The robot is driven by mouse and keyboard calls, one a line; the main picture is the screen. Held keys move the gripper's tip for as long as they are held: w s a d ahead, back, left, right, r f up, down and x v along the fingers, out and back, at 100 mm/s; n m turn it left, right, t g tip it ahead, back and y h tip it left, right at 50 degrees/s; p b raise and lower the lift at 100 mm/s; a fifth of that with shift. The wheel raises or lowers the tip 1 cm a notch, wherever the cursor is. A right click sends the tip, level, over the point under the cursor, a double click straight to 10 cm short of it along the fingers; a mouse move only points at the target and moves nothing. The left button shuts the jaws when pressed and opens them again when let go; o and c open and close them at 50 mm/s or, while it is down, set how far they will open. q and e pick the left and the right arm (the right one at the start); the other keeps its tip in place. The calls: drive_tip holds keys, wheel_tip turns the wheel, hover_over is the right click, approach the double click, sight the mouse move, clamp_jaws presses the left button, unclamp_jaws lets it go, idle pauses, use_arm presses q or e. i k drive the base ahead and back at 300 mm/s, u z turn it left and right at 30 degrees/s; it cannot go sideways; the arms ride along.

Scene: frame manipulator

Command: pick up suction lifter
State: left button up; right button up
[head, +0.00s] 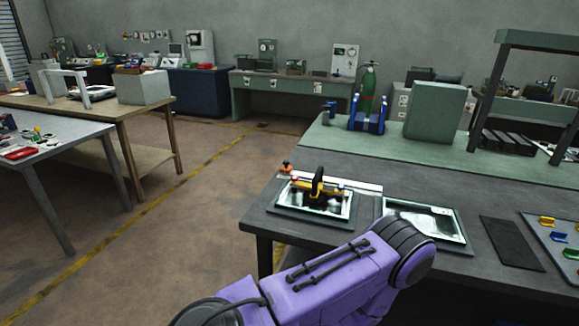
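The suction lifter (330,186) looks like a yellow bar with orange-red parts and a black upright handle. It sits on the left framed panel (284,205), which lies on a dark mat near the left end of the dark grey workbench (262,222). One of my purple arms crosses the bottom of the head view in front of the bench. Neither gripper is in view, so I see nothing touching the lifter.
A second framed panel (460,238) lies to the right, then a dark flat pad (512,244) and a tray (557,256) with coloured clips. A small orange-and-dark item (286,168) is behind the left panel. A green box (436,111) stands on the bench behind.

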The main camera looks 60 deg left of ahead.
sight(316, 193)
drive_tip(key=u, duration=1.4)
